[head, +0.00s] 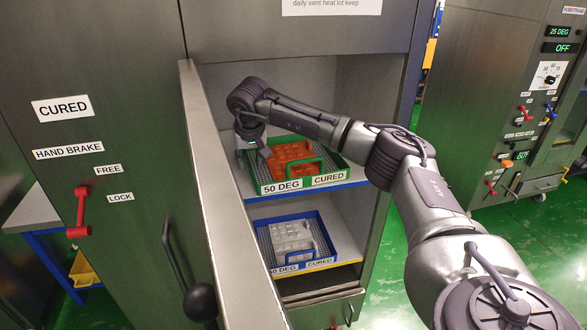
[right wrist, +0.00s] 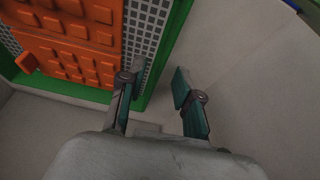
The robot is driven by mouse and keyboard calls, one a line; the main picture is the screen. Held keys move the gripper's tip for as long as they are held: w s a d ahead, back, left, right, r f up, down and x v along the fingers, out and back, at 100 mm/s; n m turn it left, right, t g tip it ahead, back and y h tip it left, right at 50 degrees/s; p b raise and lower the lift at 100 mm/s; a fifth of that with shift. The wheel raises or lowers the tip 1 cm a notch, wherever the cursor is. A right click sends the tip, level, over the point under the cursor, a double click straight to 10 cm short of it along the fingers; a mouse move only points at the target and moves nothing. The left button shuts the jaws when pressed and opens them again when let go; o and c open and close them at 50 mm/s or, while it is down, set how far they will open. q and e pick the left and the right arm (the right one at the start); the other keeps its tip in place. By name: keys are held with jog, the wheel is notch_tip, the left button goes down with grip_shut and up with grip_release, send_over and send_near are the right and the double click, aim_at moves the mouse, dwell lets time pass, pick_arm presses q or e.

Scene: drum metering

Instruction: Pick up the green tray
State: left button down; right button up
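The green tray (head: 262,187) sits on the upper shelf of the open cabinet and holds an orange moulded block (head: 291,158). Its front label reads "50 DEG CURED". My right gripper (head: 259,155) is at the tray's left side in the head view. In the right wrist view, its two fingers (right wrist: 160,72) are open and apart. The tray's green rim (right wrist: 163,65) shows between them there, one finger over the tray floor and the other outside. I cannot tell whether the fingertips reach below the rim or touch it. My left gripper is not in view.
A blue tray (head: 328,252) with a grey block (head: 291,237) sits on the shelf below. The open cabinet door (head: 225,200) stands close left of my right gripper. The cabinet's right wall (head: 388,110) is behind my right arm. A control panel cabinet (head: 500,90) stands at right.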

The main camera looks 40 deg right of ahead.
jog(key=shift+b+x, duration=0.4)
jog(key=shift+x, duration=0.75)
jog(key=shift+r, duration=0.1)
grip_shut()
jog(key=shift+r, duration=0.1)
